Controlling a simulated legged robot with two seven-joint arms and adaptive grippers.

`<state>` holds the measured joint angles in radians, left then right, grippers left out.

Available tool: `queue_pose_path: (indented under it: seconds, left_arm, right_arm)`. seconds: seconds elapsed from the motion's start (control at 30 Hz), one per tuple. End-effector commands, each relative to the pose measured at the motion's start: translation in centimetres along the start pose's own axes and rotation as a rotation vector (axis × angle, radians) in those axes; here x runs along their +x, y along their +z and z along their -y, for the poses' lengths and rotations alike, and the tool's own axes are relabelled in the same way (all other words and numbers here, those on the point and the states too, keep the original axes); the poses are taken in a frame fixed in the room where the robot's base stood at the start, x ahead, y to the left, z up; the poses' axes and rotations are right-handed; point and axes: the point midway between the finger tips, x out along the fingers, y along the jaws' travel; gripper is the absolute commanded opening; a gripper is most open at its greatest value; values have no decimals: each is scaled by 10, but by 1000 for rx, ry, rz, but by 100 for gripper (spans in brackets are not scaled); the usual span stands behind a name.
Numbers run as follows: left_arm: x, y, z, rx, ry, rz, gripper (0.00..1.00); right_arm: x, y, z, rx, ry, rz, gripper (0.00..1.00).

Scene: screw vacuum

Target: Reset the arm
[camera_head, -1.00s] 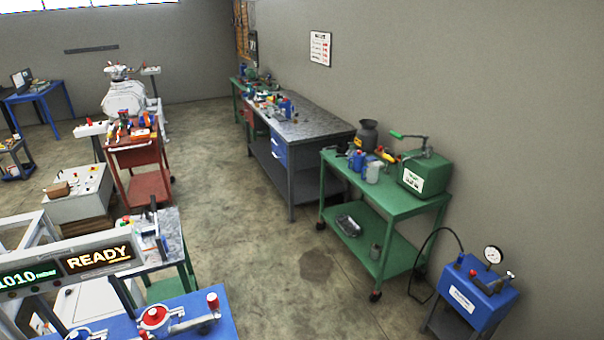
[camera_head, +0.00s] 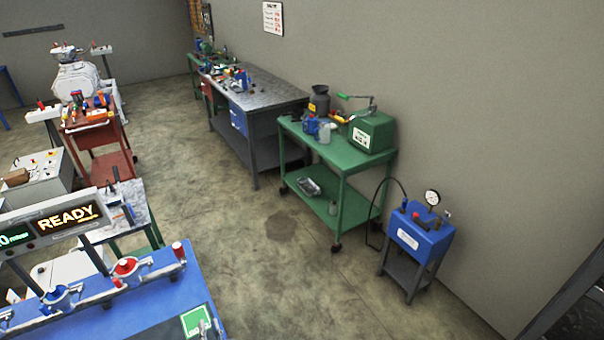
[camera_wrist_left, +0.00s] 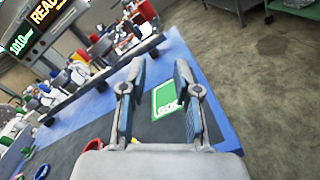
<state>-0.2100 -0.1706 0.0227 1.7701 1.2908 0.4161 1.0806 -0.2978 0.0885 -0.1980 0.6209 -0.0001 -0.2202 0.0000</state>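My left gripper (camera_wrist_left: 160,72) is open and empty in the left wrist view, its two fingers apart. It is over a blue bench (camera_wrist_left: 222,125) with a dark mat and a green-bordered card (camera_wrist_left: 167,100), which shows between the fingers. In the head view the tips of my left gripper (camera_head: 209,329) just show at the bottom edge, beside the same card (camera_head: 196,320) on the blue bench (camera_head: 168,288). My right gripper is in neither view.
A rail with red-topped valves (camera_head: 126,266) runs along the bench, below a READY display (camera_head: 67,217). A green cart (camera_head: 335,160) and a small blue unit with a gauge (camera_head: 420,236) stand along the wall. The concrete floor (camera_head: 285,270) between is clear.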

Motion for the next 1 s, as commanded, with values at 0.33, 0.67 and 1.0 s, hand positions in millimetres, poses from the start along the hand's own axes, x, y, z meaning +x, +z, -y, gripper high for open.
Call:
queue_pose_path:
  seconds: [0.33, 0.67, 1.0]
  left_arm:
    - [-27, 58, 28, 398, -198, 281, 31]
    - [-113, 70, 78, 1194, -550, 735, 31]
    - [-209, -20, 56, 2032, -1025, 1107, 31]
  right_arm:
    - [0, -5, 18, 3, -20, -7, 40]
    - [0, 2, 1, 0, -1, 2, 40]
    - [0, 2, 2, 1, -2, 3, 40]
